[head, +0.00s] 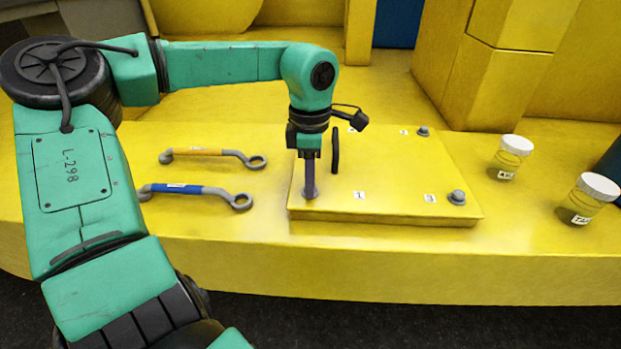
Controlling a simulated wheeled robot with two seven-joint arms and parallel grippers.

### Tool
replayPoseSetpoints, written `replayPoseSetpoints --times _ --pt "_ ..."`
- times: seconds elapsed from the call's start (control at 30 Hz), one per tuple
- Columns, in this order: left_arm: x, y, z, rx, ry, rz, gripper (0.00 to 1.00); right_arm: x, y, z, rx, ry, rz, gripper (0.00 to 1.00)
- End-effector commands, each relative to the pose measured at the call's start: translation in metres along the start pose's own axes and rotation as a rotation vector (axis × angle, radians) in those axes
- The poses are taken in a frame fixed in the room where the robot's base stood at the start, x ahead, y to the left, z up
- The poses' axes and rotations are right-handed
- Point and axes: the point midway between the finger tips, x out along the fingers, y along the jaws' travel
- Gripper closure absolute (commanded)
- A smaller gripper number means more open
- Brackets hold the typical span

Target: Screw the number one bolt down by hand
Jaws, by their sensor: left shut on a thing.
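A raised yellow plate (400,165) carries the bolts and small white number labels. The label beside my left gripper (310,188) looks like a one (359,195). My left gripper points straight down at the plate's front left corner. It is shut on the number one bolt (310,194), whose grey base shows around the fingertips; its head is mostly hidden by them. My right gripper is not in view.
Grey bolts stand at the plate's front right (457,197) and back right (423,131). An orange-handled wrench (205,153) and a blue-handled wrench (190,189) lie to the left. Two white-lidded jars (516,146) (598,188) stand right. The yellow bench (400,270) ends in front.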

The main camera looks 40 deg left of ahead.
Motion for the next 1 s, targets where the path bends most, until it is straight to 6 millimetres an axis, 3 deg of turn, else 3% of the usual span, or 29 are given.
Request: replayPoseSetpoints --times 0.13,0.17,0.2,0.23,0.5,0.63,0.77,1.0 --pt "-0.002 0.002 0.001 -0.002 -0.005 0.007 1.0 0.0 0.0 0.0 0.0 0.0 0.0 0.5" --pt "-0.002 0.002 0.001 -0.002 -0.005 0.007 0.59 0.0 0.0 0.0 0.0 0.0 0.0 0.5" --pt "-0.002 0.001 0.001 -0.002 -0.005 0.006 0.44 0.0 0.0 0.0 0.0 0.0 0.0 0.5" --pt "-0.002 0.001 0.001 -0.002 -0.004 0.006 0.4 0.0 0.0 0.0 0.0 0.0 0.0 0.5" --pt "-0.001 0.001 0.0 -0.002 -0.002 0.002 0.4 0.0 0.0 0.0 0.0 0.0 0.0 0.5" --pt "-0.01 0.001 0.0 -0.003 -0.001 0.005 0.4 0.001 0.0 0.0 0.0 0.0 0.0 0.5" --pt "-0.04 0.002 0.0 -0.004 -0.002 0.008 0.4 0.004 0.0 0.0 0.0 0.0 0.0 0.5" --pt "-0.113 0.001 0.0 -0.005 -0.002 0.008 0.4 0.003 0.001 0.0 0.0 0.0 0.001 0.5"
